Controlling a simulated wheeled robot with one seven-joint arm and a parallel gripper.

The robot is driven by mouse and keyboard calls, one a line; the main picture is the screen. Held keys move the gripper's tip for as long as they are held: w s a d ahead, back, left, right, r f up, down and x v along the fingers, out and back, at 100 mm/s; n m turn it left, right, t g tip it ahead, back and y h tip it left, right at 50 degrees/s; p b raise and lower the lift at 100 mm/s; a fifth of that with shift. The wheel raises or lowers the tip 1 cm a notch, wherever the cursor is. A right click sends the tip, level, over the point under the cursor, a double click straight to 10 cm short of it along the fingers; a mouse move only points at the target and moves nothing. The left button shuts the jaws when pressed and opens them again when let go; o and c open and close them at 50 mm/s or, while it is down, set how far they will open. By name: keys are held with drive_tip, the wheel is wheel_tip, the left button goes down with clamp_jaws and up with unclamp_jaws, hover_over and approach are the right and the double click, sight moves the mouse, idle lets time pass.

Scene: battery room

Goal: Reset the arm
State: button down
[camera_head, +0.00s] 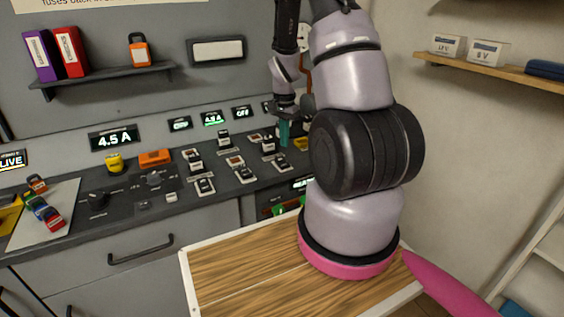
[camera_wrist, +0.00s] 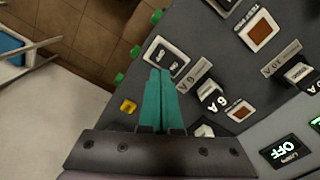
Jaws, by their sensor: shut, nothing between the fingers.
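My gripper (camera_wrist: 160,98) has teal fingers that lie side by side, shut and empty, in the wrist view. Its tips are over or close to a white-framed black switch (camera_wrist: 166,58) at the panel's edge; I cannot tell whether they touch. In the head view my arm rises from a pink-ringed base and bends over the counter.
Several switches and fuse blocks (camera_head: 204,186) cover the panel. Displays (camera_head: 113,138) stand along its back. A shelf (camera_head: 100,78) with binders and a right wall shelf (camera_head: 500,66) are above. Wooden tabletop (camera_head: 235,275) is bare.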

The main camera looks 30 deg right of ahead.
idle(0.4)
drive_tip(key=s+a+r+n+t, duration=0.2)
drive_tip(key=a+r, duration=0.2)
drive_tip(key=r, duration=0.7)
drive_tip(key=s+a+r+n+t, duration=0.1)
drive_tip(key=s+a+r+t, duration=0.15)
drive_tip(key=r, duration=0.85)
drive_tip(key=s+a+r+n+t+y, duration=0.1)
drive_tip(key=s+a+r+n, duration=0.1)
drive_tip(key=s+r, duration=0.4)
drive_tip(key=s+a+r+n+t+y, duration=0.1)
drive_tip(key=s+a+r+n, duration=0.1)
drive_tip(key=s+a+r, duration=0.3)
drive_tip(key=s+r, duration=0.1)
drive_tip(key=s, duration=0.3)
drive_tip(key=shift+r+t, duration=0.35)
